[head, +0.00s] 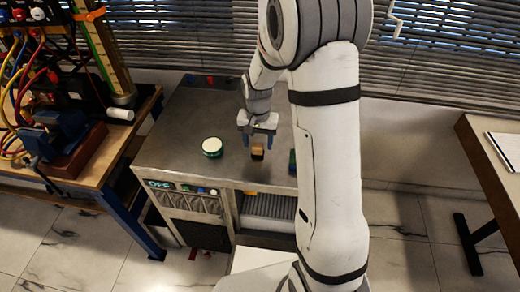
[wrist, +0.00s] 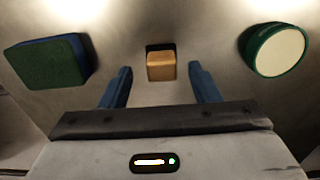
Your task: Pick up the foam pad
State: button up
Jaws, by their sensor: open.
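A small tan block (head: 257,153) with a dark side sits on the grey cabinet top, and it shows in the wrist view (wrist: 161,66) beyond the fingertips, centred between them. A green-and-blue pad-like block (wrist: 46,62) lies at the left of the wrist view; in the head view it is partly hidden behind my arm (head: 292,162). I cannot tell for sure which of these two is the foam pad. My gripper (head: 258,140) points down just above the tan block. Its blue fingers (wrist: 159,72) are apart with nothing between them.
A round green tin with a cream top (head: 212,147) stands left of the tan block; the wrist view shows it at right (wrist: 277,50). A workbench (head: 92,170) with a vise and cables is at left. A desk (head: 490,160) is at right. The cabinet top between items is clear.

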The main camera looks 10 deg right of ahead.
aim_at(258, 146)
jog(key=shift+f, duration=1.5)
jog(key=shift+c, duration=0.3)
jog(key=c, duration=1)
